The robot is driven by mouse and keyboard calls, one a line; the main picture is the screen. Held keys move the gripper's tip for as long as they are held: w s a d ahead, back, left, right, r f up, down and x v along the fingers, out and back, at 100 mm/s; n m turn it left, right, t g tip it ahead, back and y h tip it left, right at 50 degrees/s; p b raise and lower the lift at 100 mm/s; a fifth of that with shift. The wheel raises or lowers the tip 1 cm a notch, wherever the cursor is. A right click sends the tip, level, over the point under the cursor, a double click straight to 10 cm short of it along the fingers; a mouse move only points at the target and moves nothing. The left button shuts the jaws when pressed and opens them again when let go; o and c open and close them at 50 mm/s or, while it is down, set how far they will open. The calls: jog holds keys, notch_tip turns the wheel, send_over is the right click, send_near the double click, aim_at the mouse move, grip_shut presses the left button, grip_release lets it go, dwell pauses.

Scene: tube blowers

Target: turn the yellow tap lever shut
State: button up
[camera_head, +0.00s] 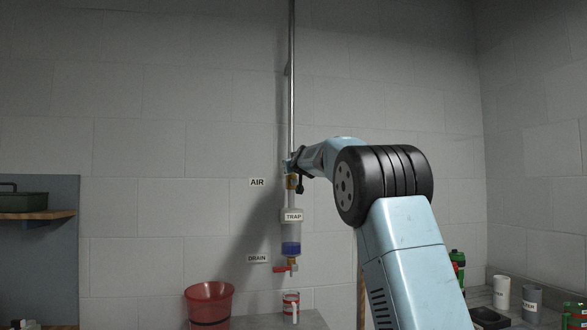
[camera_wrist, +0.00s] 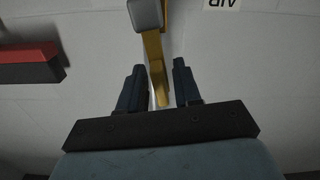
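The yellow tap lever (camera_wrist: 156,62) shows in the wrist view as a long flat bar. It runs down from a grey block at the top edge to between my fingers. My gripper (camera_wrist: 159,78) is open, with one finger on each side of the lever and a visible gap on both sides. In the head view my gripper (camera_head: 291,164) is at the vertical pipe, just above the brass fitting (camera_head: 292,184) beside the AIR label (camera_head: 257,182). The lever cannot be made out clearly there, as my wrist and fingers cover that spot.
Below hangs the TRAP cylinder (camera_head: 292,226) with blue liquid, and a red-handled drain tap (camera_head: 285,268). A red and dark block (camera_wrist: 30,63) is at left in the wrist view.

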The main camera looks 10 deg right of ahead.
grip_shut()
dwell(0.5)
